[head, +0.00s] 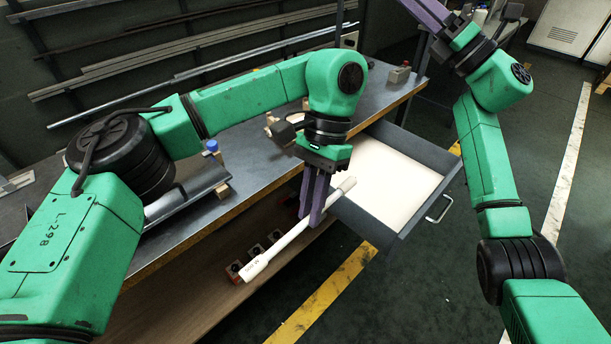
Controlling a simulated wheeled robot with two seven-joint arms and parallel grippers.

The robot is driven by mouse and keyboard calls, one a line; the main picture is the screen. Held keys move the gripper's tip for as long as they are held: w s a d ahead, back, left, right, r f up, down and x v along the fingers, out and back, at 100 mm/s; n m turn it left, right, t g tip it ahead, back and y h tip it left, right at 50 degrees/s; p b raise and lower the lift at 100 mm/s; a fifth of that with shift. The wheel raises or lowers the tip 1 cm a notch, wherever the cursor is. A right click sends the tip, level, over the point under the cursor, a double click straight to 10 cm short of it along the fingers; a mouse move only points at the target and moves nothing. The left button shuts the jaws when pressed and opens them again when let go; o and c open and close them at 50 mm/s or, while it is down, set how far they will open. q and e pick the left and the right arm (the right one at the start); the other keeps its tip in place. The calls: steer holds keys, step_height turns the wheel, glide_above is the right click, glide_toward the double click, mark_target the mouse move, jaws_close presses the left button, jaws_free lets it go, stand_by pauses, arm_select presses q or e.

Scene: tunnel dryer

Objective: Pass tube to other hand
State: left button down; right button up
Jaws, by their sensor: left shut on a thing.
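A white tube (285,238) with dark marking near its lower end slants from lower left to upper right. My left gripper (311,222) points down in front of the bench and is shut on the tube nearer its upper right end. The tube hangs clear of the bench top, in front of the open drawer's left edge. My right gripper (429,10) is raised at the top of the view, well away from the tube. Its purple fingers are cut off by the frame edge, so its opening is hidden.
An open grey drawer (434,190) with a pale inside juts from the metal bench (255,168). A blue-capped bottle (212,147) stands on the bench. Several small dark red boxes (254,254) sit on the lower shelf (190,300).

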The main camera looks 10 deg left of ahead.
steer(key=s+a+r+n+g+y, duration=0.2)
steer(key=s+a+r+n+g, duration=0.3)
steer(key=s+a+n+g, duration=0.45)
arm_select(q)
steer(key=shift+s+a, duration=0.1)
arm_select(e)
steer(key=n+g+h, duration=0.2)
steer(key=n+h, duration=1.3)
steer(key=h, duration=0.5)
glide_above(296, 229)
steer(key=s+d, duration=0.1)
step_height(296, 229, down, 20)
steer(key=f, duration=0.8)
steer(key=w+f, duration=0.1)
steer(key=f, duration=0.3)
steer(key=shift+a, duration=0.4)
steer(key=shift+r, duration=0.1)
jaws_close()
arm_select(q)
steer(key=c, duration=0.8)
jaws_free()
